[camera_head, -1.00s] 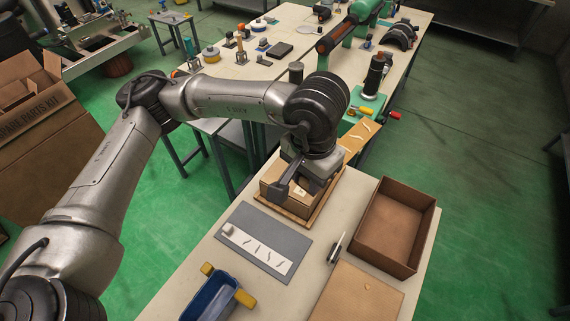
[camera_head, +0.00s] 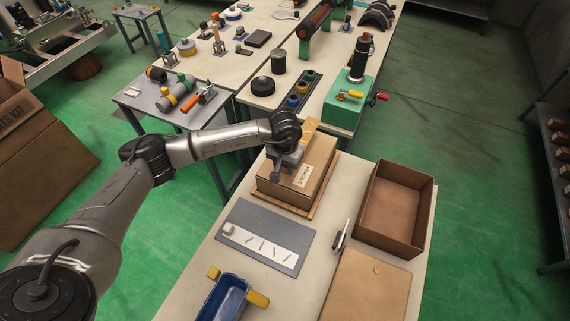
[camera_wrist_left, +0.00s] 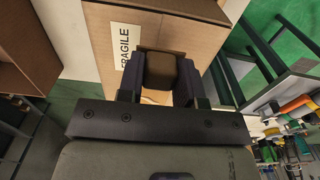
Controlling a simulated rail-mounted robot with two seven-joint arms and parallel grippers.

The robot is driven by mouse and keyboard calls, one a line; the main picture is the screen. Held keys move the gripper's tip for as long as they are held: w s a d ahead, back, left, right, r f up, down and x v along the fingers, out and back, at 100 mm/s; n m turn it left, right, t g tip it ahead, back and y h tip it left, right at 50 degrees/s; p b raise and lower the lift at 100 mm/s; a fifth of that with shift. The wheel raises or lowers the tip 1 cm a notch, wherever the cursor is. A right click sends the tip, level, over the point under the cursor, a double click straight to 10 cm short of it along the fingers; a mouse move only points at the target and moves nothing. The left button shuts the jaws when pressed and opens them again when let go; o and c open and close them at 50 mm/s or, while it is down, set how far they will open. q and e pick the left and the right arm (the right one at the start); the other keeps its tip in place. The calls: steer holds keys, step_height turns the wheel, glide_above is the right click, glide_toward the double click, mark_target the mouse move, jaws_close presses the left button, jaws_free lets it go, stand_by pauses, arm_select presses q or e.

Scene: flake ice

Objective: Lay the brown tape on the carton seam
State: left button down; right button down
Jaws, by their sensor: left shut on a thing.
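The closed brown carton (camera_head: 316,160) sits on a wooden board (camera_head: 285,203) at the back of the near table, with a white FRAGILE label on it. The carton and label (camera_wrist_left: 122,45) also show in the left wrist view. My left gripper (camera_head: 284,164) is over the left part of the carton top. In the left wrist view, the gripper (camera_wrist_left: 160,72) is shut on a dark brown block-like piece (camera_wrist_left: 160,70), which looks like the brown tape. The carton seam is largely hidden by the gripper, and I cannot tell whether the tape touches it.
An open empty brown box (camera_head: 388,205) stands to the right. A grey mat (camera_head: 235,225) with a white strip of small pieces, a blue bin (camera_head: 225,297) and a marker (camera_head: 341,236) lie in front. A tan board (camera_head: 365,290) fills the front right. A green-based device (camera_head: 350,95) stands behind.

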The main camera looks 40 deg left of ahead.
steer(key=shift+a, duration=0.15)
arm_select(q)
steer(key=shift+f, duration=0.2)
arm_select(e)
steer(key=shift+f, duration=0.1)
